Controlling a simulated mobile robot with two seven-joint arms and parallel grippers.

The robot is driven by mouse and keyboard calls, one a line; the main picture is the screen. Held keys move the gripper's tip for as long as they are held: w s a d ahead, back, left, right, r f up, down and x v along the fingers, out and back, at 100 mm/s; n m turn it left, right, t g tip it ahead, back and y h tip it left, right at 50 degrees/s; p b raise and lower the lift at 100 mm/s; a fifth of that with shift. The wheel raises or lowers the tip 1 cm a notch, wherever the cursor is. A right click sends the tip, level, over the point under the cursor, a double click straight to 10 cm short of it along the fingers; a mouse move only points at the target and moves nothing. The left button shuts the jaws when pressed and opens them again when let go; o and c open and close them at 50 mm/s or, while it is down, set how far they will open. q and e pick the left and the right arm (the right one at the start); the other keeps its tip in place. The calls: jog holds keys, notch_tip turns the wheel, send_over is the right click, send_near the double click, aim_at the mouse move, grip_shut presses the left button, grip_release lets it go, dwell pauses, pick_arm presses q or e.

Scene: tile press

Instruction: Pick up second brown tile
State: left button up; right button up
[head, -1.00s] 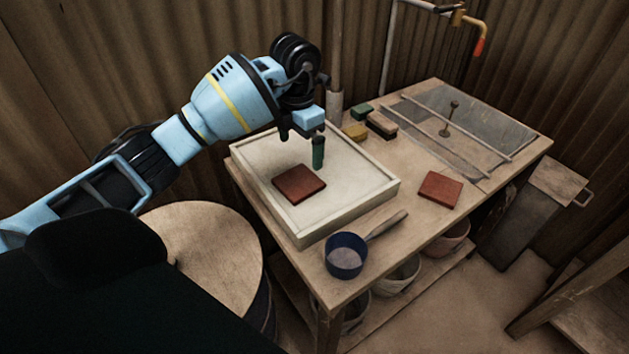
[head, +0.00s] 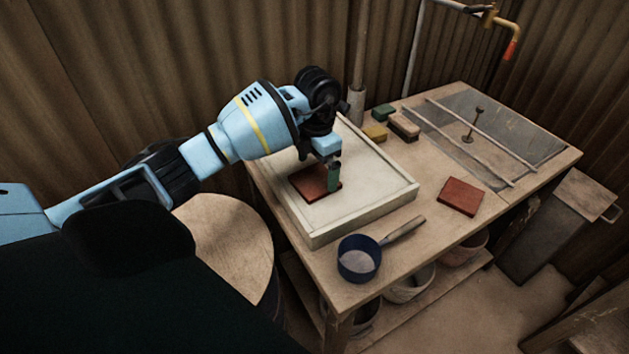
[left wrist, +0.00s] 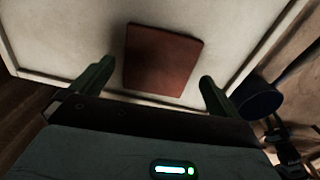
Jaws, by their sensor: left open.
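A reddish-brown square tile (head: 308,184) lies flat in a shallow pale tray (head: 380,207) on the table. In the left wrist view the tile (left wrist: 161,60) lies just beyond and between my open fingers. My left gripper (head: 333,176) is over the tile's right part in the head view, fingers pointing down, and hides some of it. In the wrist view the left gripper (left wrist: 155,82) is empty. A second reddish-brown tile (head: 463,196) lies on the bare table right of the tray. My right gripper is not in view.
A blue pan (head: 358,262) with a handle stands at the table's front, near the tray. Brushes or blocks in green (head: 383,111) and yellow (head: 374,132) lie behind the tray. A grey plate with rails (head: 510,125) fills the back right. A round wooden top (head: 228,240) stands left.

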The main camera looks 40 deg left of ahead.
pick_arm(q)
jog(key=shift+f, duration=1.3)
jog(key=shift+c, duration=0.4)
jog(key=c, duration=0.9)
jog(key=shift+o, duration=0.2)
jog(key=shift+r, duration=0.1)
jog(key=shift+r, duration=0.5)
jog(key=shift+s+d+r, duration=0.1)
jog(key=shift+d+r, duration=0.15)
jog(key=shift+r, duration=0.4)
jog(key=shift+s+d+r, duration=0.1)
jog(key=shift+d+r, duration=0.15)
jog(key=shift+r, duration=0.35)
jog(key=s+d, duration=0.2)
jog(key=d, duration=0.5)
jog(key=s+d+r, duration=0.1)
jog(key=s+d, duration=0.2)
jog(key=d, duration=0.3)
jog(key=shift+s+d+r, duration=0.2)
jog(key=shift+s+d, duration=0.15)
